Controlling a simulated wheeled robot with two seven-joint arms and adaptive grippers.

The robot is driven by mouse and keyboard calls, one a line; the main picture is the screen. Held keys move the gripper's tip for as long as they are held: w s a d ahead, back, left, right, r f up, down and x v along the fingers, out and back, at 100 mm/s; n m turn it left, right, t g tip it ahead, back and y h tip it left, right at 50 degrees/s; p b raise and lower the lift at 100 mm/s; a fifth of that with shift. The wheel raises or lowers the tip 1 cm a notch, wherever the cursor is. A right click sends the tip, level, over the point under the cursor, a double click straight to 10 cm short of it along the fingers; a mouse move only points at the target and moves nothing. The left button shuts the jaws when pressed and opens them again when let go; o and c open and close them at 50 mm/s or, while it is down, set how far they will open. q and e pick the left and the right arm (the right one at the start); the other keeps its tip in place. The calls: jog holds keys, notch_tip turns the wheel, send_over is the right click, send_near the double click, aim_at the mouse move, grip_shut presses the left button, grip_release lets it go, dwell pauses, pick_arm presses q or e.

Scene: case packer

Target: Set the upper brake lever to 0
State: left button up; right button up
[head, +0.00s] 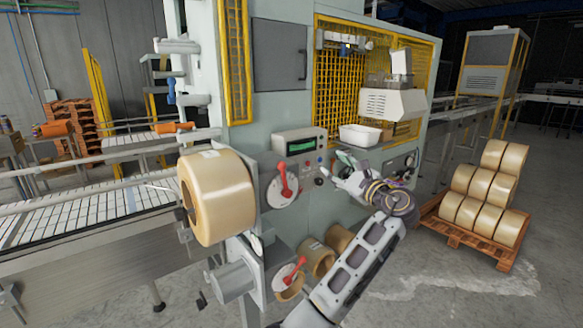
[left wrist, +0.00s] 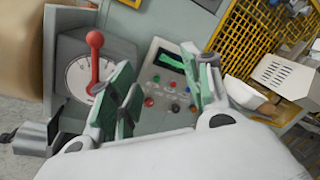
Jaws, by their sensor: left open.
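The upper brake lever (head: 285,181) is red with a round knob and stands nearly upright over a pale round dial (head: 275,195) on the machine front. In the left wrist view the lever (left wrist: 95,62) points up over its dial (left wrist: 76,78); the scale figures are too small to read. My left gripper (head: 342,162) is right of the lever in the head view. In the left wrist view its green-padded fingers (left wrist: 160,80) are apart with nothing between them; one finger overlaps the dial's right side. My right gripper is not in view.
A lower red lever (head: 289,274) sits below, near tape rolls (head: 317,258). A large tape roll (head: 220,197) is left of the upper dial. A control panel (head: 300,146) with a green display is just above. A pallet (head: 468,243) of rolls stands right.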

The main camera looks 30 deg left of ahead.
pick_arm(q)
jog(key=s+a+f+m+g+y, duration=0.1)
jog(key=s+a+f+m+g, duration=0.1)
jog(key=s+m+g, duration=0.3)
jog(key=shift+s+a+m+g, duration=0.2)
jog(key=shift+s+m+g, duration=0.2)
jog(key=shift+s, duration=0.3)
jog(key=shift+r, duration=0.1)
